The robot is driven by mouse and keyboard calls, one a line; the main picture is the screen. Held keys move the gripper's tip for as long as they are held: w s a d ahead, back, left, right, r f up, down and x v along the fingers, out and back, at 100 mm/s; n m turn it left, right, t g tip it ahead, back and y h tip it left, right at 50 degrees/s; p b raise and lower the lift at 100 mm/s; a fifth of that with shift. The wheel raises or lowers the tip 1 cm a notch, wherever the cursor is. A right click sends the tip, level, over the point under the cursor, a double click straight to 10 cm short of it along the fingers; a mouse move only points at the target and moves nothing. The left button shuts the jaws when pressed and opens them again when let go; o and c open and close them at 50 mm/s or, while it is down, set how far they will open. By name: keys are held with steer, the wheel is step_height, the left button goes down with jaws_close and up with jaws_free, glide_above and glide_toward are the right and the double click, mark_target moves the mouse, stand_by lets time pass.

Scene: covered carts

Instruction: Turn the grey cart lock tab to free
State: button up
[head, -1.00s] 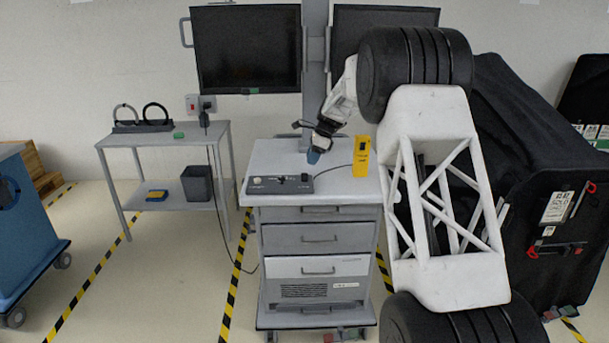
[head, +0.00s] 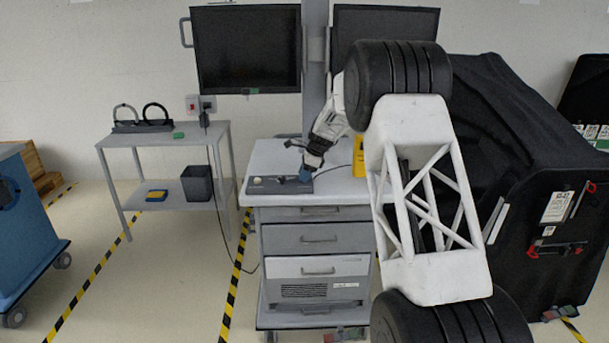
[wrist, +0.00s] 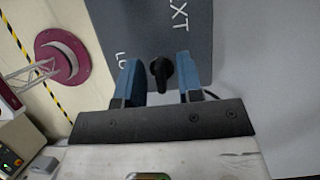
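A dark grey box (head: 268,186) lies on the top of the grey cart (head: 275,155). In the wrist view its grey panel (wrist: 145,25) carries white letters, partly cut off, ending in "XT" and starting with "LO". A small black knob or tab (wrist: 160,76) stands on this panel. My gripper (head: 309,171) is over the box's right end in the head view and hides the tab there. In the wrist view my gripper (wrist: 158,62) is open, one blue finger on each side of the tab, with visible gaps. I cannot tell how deep the fingers reach.
A yellow upright box (head: 357,160) stands right of my gripper, partly behind my arm. Two monitors (head: 246,48) hang above the cart. A side table (head: 150,140) stands left, a black-covered cart (head: 530,150) right. A black cable runs over the cart top.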

steer(key=shift+c, duration=0.3)
jaws_close()
steer(key=shift+n, duration=0.4)
steer(key=n+g, duration=0.1)
steer(key=n, duration=0.2)
steer(key=shift+g, duration=0.3)
steer(key=n, duration=0.2)
steer(key=n+g+h, duration=0.1)
steer(key=n, duration=0.2)
steer(key=shift+g, duration=0.3)
steer(key=n, duration=0.2)
steer(key=n+g+h, duration=0.1)
steer(key=n, duration=0.1)
steer(key=shift+h, duration=0.3)
steer(key=n+h, duration=0.1)
steer(key=n, duration=0.4)
steer(key=shift+h, duration=0.4)
